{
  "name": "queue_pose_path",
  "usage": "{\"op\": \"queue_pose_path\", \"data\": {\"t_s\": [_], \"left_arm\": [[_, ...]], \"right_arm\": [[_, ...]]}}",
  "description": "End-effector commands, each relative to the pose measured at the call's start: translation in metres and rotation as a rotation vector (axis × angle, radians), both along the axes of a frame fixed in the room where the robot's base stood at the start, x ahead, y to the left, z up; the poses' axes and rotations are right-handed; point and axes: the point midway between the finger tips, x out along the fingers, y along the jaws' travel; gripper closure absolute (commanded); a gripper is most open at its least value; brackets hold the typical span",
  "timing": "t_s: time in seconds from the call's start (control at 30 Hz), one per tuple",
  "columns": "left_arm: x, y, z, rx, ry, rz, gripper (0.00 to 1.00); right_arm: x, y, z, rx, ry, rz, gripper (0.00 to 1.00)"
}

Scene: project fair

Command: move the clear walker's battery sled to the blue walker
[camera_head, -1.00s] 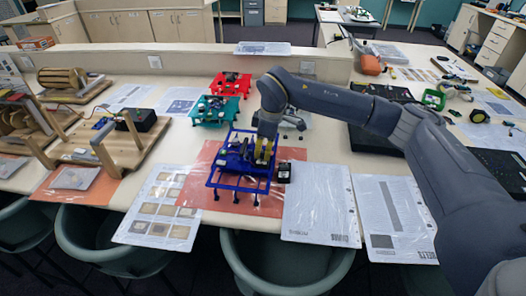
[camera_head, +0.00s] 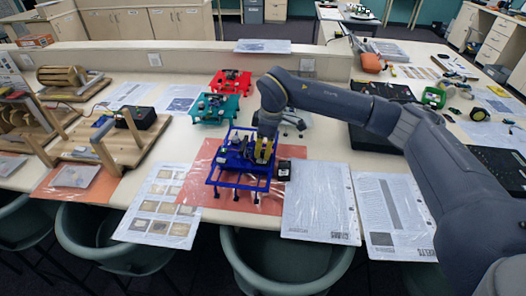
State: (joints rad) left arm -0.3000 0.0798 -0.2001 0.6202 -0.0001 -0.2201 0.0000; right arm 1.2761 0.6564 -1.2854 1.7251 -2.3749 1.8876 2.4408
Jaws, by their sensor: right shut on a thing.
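The blue walker (camera_head: 240,185) stands on the orange mat in the front middle. My right gripper (camera_head: 264,153) points down over the right part of its top deck. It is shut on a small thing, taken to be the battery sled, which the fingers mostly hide. I cannot tell whether that thing touches the deck. The clear walker (camera_head: 294,124) is behind my right gripper and partly covered by my arm; its sled place cannot be made out. My left gripper is not in view.
A teal walker (camera_head: 214,107) and a red walker (camera_head: 230,80) stand behind the blue one. Printed sheets (camera_head: 318,203) lie to the right and left of the orange mat (camera_head: 207,160). A wooden machine (camera_head: 105,145) stands at left. The table's front edge is close.

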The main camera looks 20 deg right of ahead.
Motion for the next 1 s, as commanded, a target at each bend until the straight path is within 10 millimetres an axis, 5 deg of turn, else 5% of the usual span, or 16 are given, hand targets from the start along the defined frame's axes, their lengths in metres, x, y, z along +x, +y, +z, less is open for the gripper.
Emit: {"op": "queue_pose_path", "data": {"t_s": [1.0], "left_arm": [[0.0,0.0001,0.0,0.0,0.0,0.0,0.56]], "right_arm": [[0.0001,0.0001,-0.0061,0.0,0.0,0.0,1.0]]}}
